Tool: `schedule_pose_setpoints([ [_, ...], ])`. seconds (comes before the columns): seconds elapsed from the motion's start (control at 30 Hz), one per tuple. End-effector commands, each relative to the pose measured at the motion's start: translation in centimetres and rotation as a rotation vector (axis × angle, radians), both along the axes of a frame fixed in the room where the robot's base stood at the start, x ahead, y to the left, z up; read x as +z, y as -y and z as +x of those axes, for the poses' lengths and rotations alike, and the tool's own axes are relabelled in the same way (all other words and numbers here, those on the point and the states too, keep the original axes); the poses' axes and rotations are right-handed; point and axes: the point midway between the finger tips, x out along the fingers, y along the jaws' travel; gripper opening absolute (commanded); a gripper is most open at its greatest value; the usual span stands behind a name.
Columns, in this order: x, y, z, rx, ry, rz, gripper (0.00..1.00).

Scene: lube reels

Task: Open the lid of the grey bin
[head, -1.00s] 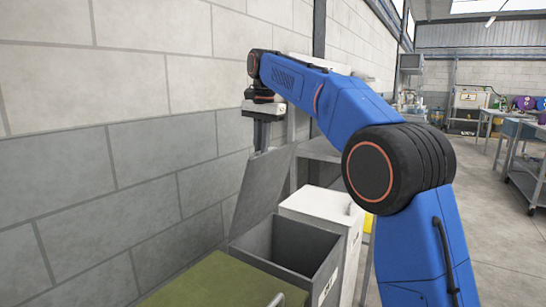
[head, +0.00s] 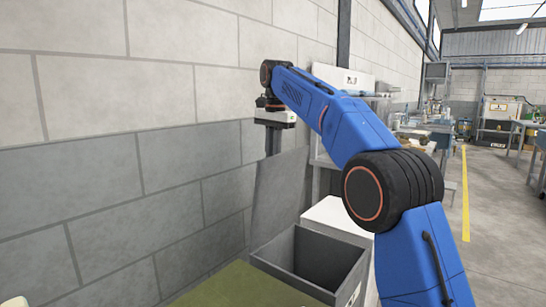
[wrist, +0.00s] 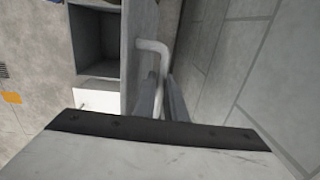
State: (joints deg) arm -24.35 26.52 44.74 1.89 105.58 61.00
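The grey bin (head: 335,248) stands at the lower middle of the head view, its dark inside showing. Its grey lid (head: 280,200) is raised and stands steeply upright on the side toward the wall. My gripper (head: 272,148) points down at the lid's upper edge, its fingertips partly hidden behind the lid. In the wrist view the fingers (wrist: 166,88) stand on either side of a pale bent bar handle (wrist: 151,46) on the lid (wrist: 135,70). I cannot tell whether they clamp it. The bin's open inside (wrist: 97,38) shows beyond the lid.
A block wall (head: 150,160) runs close behind the lid and my gripper. A white-topped cabinet (head: 342,218) stands beside the bin. A green surface (head: 235,287) lies in front of it. Open floor with a yellow line (head: 466,190) is at the right.

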Motion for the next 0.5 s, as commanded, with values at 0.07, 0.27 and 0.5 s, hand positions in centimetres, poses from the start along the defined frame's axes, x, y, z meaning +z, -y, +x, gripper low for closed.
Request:
schedule_pose_setpoints([
  [0.07,-0.23,0.0,0.07,0.0,-0.003,-0.001,0.29],
  [0.27,-0.06,0.03,0.03,0.0,-0.001,-0.001,0.29],
  [0.5,0.08,0.51,-0.37,-0.001,0.0,0.0,0.29],
])
